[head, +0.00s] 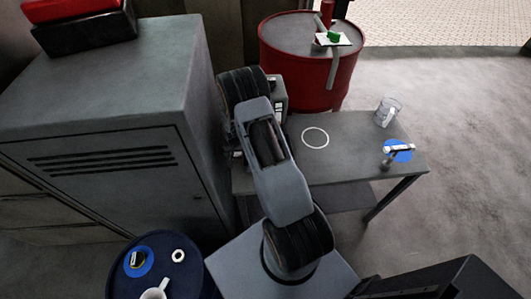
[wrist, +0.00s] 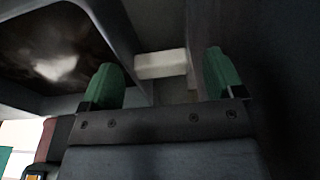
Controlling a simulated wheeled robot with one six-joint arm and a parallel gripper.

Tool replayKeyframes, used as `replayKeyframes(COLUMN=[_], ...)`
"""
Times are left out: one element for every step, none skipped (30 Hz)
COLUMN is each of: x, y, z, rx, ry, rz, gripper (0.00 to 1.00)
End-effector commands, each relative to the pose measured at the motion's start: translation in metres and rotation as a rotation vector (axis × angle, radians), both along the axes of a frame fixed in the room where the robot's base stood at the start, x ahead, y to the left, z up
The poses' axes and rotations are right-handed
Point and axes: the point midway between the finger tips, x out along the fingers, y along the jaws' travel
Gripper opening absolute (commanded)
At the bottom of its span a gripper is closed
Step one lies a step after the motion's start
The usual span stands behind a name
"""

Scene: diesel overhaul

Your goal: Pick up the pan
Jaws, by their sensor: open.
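In the wrist view, a grey-rimmed, pan-like thing (wrist: 128,40) with a dark, shiny inside fills the upper left; it looks like the pan, but I cannot be sure. A pale block (wrist: 162,64) shows between the green fingertips of my gripper (wrist: 162,74), perhaps a handle or tab at its side. My gripper is open, with one fingertip on each side of the block in the picture. I cannot tell whether either finger touches it. In the head view, my arm hides the gripper, and no pan is clearly visible.
A grey bench (head: 345,160) carries a clear jug (head: 388,112) and a blue disc (head: 397,155) with a metal tool. A red drum (head: 310,75) stands behind it. A grey cabinet (head: 100,100) is close on the left. A blue drum (head: 190,272) stands at front left. Open floor lies right.

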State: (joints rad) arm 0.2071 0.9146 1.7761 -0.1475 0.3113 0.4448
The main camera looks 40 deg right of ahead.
Motion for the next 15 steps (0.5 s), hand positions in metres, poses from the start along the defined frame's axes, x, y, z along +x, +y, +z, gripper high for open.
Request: replayKeyframes(x=[0.0004, 0.0007, 0.0009, 0.0008, 0.0009, 0.0010, 0.0010, 0.0010, 0.0010, 0.0010, 0.0010, 0.0010, 0.0010, 0.0010, 0.0010], y=[-0.0004, -0.0005, -0.0006, -0.0007, -0.0007, -0.0007, -0.0007, -0.0007, -0.0007, -0.0007, -0.0007, -0.0007, -0.0007, -0.0007, -0.0007], z=[-0.0031, -0.0046, -0.0062, -0.0071, -0.0076, -0.0080, -0.0080, -0.0080, -0.0079, -0.0079, -0.0079, -0.0078, -0.0078, -0.0078, -0.0077], rx=[0.000, 0.000, 0.000, 0.000, 0.000, 0.000, 0.000, 0.000, 0.000, 0.000, 0.000, 0.000, 0.000, 0.000, 0.000], ry=[0.000, 0.000, 0.000, 0.000, 0.000, 0.000, 0.000, -0.001, -0.001, -0.001, 0.000, 0.000, 0.000, 0.000, 0.000], rz=[0.000, 0.000, 0.000, 0.000, 0.000, 0.000, 0.000, 0.000, 0.000, 0.000, 0.000, 0.000, 0.000, 0.000, 0.000], gripper=[0.87, 0.87, 0.87, 0.87, 0.87, 0.87, 0.87, 0.87, 0.87, 0.87, 0.87, 0.83, 0.81, 0.78, 0.74])
